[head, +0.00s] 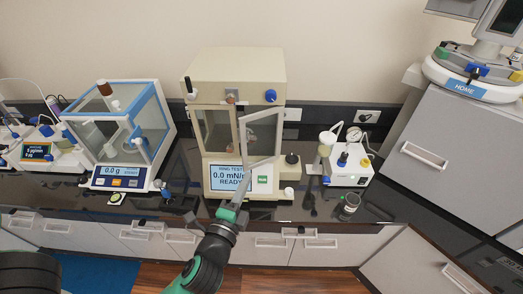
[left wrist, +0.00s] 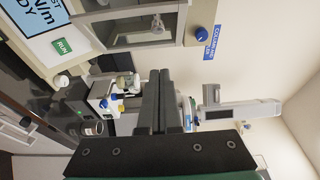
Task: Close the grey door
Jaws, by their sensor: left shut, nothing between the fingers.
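The grey door (head: 263,136) is a framed clear panel on the front of the cream ring-test instrument (head: 237,66). In the head view it stands ajar, swung outward on the right side of the chamber opening. My left gripper (head: 239,194) comes up from below, with its fingers near the lower end of the door's free edge. I cannot tell whether they touch it. In the left wrist view the left gripper (left wrist: 160,74) is shut and empty, and the instrument's grey-framed window (left wrist: 142,36) is at the upper left. My right gripper is not in view.
A blue-framed balance (head: 122,133) stands left of the instrument. A white pump box with a gauge (head: 348,166) and a small jar (head: 349,206) are to the right. The dark bench (head: 317,207) has a little free room before its front edge.

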